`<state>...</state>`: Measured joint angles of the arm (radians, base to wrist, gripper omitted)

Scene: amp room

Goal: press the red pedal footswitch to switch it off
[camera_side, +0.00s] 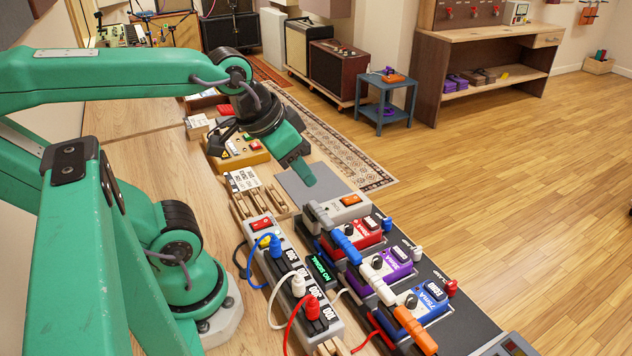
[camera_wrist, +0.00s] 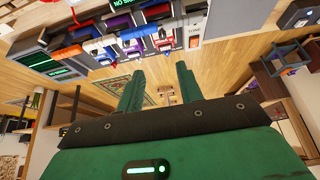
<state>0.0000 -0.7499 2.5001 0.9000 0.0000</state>
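The red pedal (camera_side: 367,226) sits on a dark pedalboard in the side view, first in a row with a purple pedal (camera_side: 396,256) and a blue pedal (camera_side: 431,291). My gripper (camera_side: 304,172) hangs above and beyond the row, apart from the red pedal, over a grey mat. In the wrist view my gripper (camera_wrist: 158,90) has its two fingers apart with nothing between them.
A grey box with an orange switch (camera_side: 351,200) stands just beyond the red pedal. A power strip (camera_side: 290,275) with several plugs lies left of the pedals. A yellow box (camera_side: 238,152) with buttons is left of my gripper. The grey mat (camera_side: 318,190) is bare.

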